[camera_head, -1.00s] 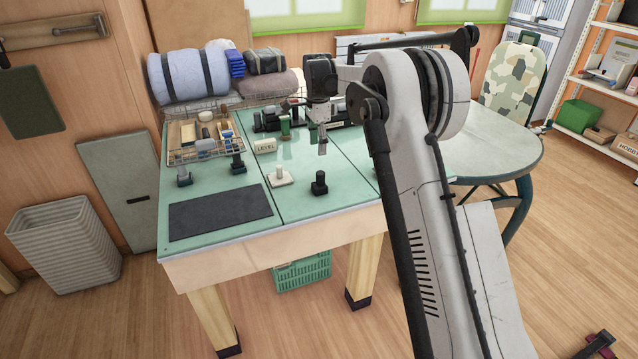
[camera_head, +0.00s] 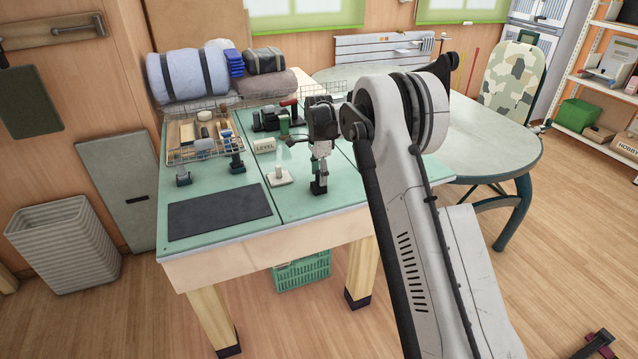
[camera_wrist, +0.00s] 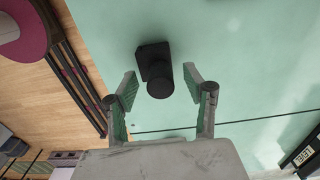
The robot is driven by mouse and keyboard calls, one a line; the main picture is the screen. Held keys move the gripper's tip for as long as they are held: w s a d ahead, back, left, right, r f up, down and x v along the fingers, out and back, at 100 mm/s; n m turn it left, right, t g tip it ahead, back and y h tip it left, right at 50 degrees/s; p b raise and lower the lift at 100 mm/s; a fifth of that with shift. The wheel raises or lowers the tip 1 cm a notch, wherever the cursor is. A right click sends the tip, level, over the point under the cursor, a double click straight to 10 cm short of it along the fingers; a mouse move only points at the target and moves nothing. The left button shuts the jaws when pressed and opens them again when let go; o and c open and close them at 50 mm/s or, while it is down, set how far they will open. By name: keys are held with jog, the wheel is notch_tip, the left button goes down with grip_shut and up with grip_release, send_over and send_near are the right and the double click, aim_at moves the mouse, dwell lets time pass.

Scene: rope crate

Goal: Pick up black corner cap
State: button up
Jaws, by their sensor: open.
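The black corner cap (camera_head: 318,188) stands on the green tabletop near its front edge, right of the seam. It has a square base and a round upper part. In the wrist view the cap (camera_wrist: 155,68) lies just ahead of and partly between the two fingertips. My gripper (camera_head: 319,172) is directly over the cap in the head view and hides its upper part. In the wrist view my gripper (camera_wrist: 162,82) is open, with a finger on each side and visible gaps to the cap. The cap is not held.
A white post on a square base (camera_head: 279,176) stands just left of my gripper. A dark mat (camera_head: 220,212) lies at front left.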

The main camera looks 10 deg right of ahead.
jog(key=shift+f, duration=0.7)
grip_shut()
jog(key=shift+r, duration=0.1)
